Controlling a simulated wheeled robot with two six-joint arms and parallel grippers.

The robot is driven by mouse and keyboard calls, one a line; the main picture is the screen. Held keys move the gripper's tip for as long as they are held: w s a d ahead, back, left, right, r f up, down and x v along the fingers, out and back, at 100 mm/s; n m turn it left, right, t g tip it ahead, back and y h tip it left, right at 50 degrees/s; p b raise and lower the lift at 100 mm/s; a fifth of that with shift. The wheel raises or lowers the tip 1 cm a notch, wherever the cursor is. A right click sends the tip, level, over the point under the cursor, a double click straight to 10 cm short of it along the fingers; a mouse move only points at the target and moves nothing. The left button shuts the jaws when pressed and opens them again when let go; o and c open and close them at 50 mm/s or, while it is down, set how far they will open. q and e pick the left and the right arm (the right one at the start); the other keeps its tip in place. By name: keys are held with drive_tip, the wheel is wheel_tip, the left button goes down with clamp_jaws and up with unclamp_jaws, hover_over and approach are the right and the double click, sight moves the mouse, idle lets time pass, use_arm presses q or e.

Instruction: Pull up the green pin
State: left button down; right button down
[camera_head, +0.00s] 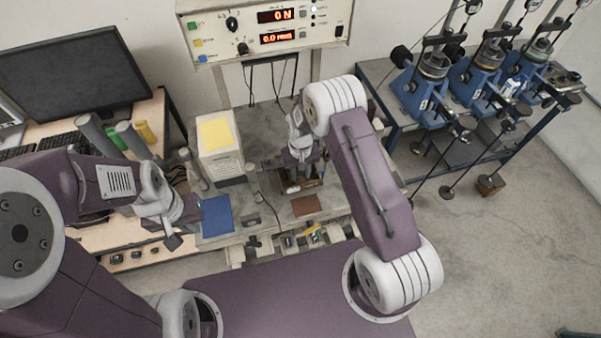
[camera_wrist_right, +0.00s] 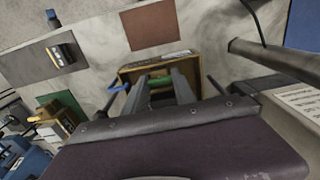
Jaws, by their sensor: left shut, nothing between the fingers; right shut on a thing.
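The green pin (camera_wrist_right: 160,82) shows in the right wrist view as a small green piece between the fingers of my right gripper (camera_wrist_right: 168,86). The right gripper is shut on it, over an open brown box (camera_wrist_right: 136,71). A blue piece (camera_wrist_right: 118,88) shows at the left of the box. In the head view the right gripper (camera_head: 303,178) is over the bench, and the pin cannot be made out there. How far the pin stands out of the box is unclear. My left gripper (camera_head: 173,242) is shut and empty, left of the blue mat, far from the pin.
A red-brown mat (camera_head: 306,205) and a blue mat (camera_head: 217,215) lie on the bench. A white box with a yellow top (camera_head: 215,134) stands left of the right gripper. A control panel (camera_head: 270,30) is behind. Blue machines (camera_head: 425,90) stand on a table at right.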

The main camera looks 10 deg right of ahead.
drive_tip(key=shift+r, duration=0.65)
drive_tip(key=shift+w+r, duration=0.1)
drive_tip(key=shift+r, duration=0.05)
drive_tip(key=c, duration=1.1)
unclamp_jaws()
drive_tip(key=shift+o, duration=0.5)
drive_tip(key=shift+s, duration=0.2)
drive_tip(key=shift+r, duration=0.1)
